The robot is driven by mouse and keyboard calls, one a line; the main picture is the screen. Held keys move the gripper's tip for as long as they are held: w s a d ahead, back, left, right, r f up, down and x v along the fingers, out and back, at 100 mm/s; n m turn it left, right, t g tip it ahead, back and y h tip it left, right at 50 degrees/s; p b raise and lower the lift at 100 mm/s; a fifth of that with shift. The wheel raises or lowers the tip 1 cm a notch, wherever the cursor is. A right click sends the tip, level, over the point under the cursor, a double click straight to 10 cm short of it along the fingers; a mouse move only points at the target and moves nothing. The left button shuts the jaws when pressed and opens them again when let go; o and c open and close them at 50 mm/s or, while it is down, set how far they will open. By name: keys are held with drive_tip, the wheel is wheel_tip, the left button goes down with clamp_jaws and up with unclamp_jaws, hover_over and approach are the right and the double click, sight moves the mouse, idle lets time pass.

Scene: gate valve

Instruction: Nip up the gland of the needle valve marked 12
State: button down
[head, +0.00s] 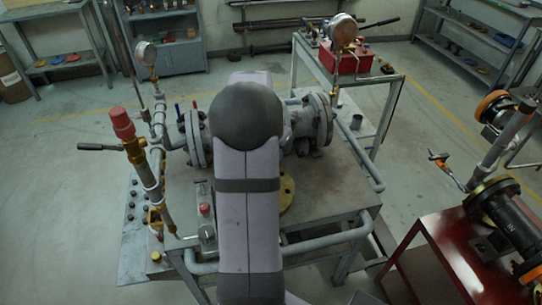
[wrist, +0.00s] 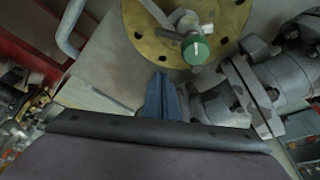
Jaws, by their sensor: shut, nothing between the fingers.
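No tag reading 12 is legible in either view, so I cannot tell which fitting is that needle valve. In the wrist view my gripper (wrist: 162,98) is shut and empty, its dark blue fingers close together. Just beyond the fingertips is a round yellow flange (wrist: 150,45) with bolt holes. A green knob (wrist: 195,49) with a white mark and a grey metal fitting (wrist: 187,20) show over the flange. In the head view my arm hides my gripper and the middle of the bench; part of the yellow flange (head: 287,192) shows beside it.
Grey flanged pipework (head: 312,122) crosses the bench (head: 325,205); it is close right of my fingers in the wrist view (wrist: 250,80). A red-capped upright pipe (head: 123,125) stands at left. A gauge (head: 146,52) stands behind. A red bench (head: 435,265) is at right.

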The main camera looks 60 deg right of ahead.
drive_tip(key=b+v, duration=0.1)
drive_tip(key=v, duration=0.8)
drive_tip(key=shift+w+r+b, duration=0.2)
drive_tip(key=shift+w+b, duration=0.05)
drive_tip(key=shift+b, duration=0.15)
drive_tip(key=shift+a, duration=0.15)
drive_tip(key=w+a+n+y+p, duration=0.1)
drive_tip(key=w+a+n, duration=0.25)
drive_tip(key=a, duration=0.65)
drive_tip(key=w+a+n+y+p, duration=0.15)
drive_tip(key=a+n, duration=0.35)
drive_tip(key=a, duration=0.5)
drive_tip(key=s+a+r+n+p, duration=0.1)
drive_tip(key=s+a+n+p, duration=0.2)
drive_tip(key=a, duration=0.7)
drive_tip(key=s+a+r+n+y+p, duration=0.1)
drive_tip(key=s+a+n+p, duration=0.1)
drive_tip(key=a+n+p, duration=0.6)
drive_tip(key=a+p, duration=0.3)
drive_tip(key=shift+s, duration=0.35)
